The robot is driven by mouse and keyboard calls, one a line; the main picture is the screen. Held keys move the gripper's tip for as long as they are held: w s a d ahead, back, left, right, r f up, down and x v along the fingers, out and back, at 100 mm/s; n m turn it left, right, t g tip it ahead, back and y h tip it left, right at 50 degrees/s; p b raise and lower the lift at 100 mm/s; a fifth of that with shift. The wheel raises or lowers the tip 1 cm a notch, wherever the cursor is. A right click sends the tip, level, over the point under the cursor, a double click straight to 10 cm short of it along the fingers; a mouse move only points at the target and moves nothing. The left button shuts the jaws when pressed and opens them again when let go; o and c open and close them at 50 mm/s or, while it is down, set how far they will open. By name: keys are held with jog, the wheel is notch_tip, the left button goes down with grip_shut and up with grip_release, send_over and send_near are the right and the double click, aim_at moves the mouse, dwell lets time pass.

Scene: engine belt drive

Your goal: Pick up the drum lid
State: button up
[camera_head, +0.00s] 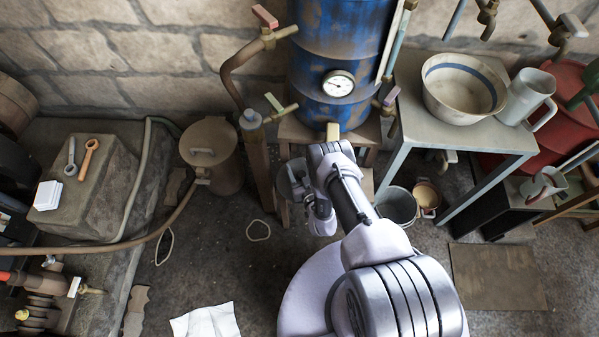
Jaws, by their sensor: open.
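The drum lid (207,141) is a round, dull brown-grey disc with a small bar handle on top. It sits flat on a drum (222,180) of similar colour, left of centre near the back wall. My gripper (321,222) hangs at the end of my folded arm, right of the drum and well apart from it. It is open, and I see nothing held in it. Its fingertips are small and partly hidden by the wrist.
A blue tank (338,60) with a gauge stands behind my arm. A brown pipe (110,246) runs past the drum's front left. A post (258,165) stands between drum and gripper. A stone block (85,185) with wrenches lies left. Floor in front is mostly clear.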

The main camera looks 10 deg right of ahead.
jog(key=shift+s, duration=0.1)
jog(key=shift+c, duration=0.2)
grip_shut()
